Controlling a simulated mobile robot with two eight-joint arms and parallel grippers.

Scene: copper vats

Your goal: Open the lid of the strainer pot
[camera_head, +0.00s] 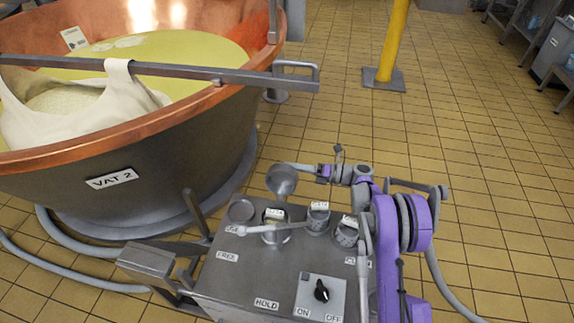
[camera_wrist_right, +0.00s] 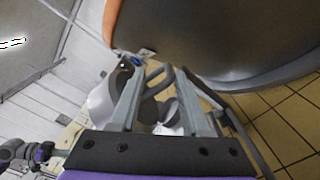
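On the grey control panel (camera_head: 240,268) several round metal pots stand along the far edge. One labelled pot (camera_head: 274,214) has a long handle lying across its front; I take it for the strainer pot, but its label is too small to read. A round, shiny grey disc (camera_head: 282,180) stands tilted up behind it and looks like a lid. My right gripper (camera_head: 304,168) is just right of this disc. In the right wrist view my right gripper (camera_wrist_right: 158,72) has its fingers apart, with a curved grey bar showing between them; contact cannot be told. My left gripper is out of view.
The copper vat (camera_head: 140,178) marked VAT 2 stands at the left, with a metal bar (camera_head: 230,76) across its top. A yellow post (camera_head: 392,45) stands at the back. Hoses (camera_head: 75,276) lie on the floor. Tiled floor at the right is largely clear.

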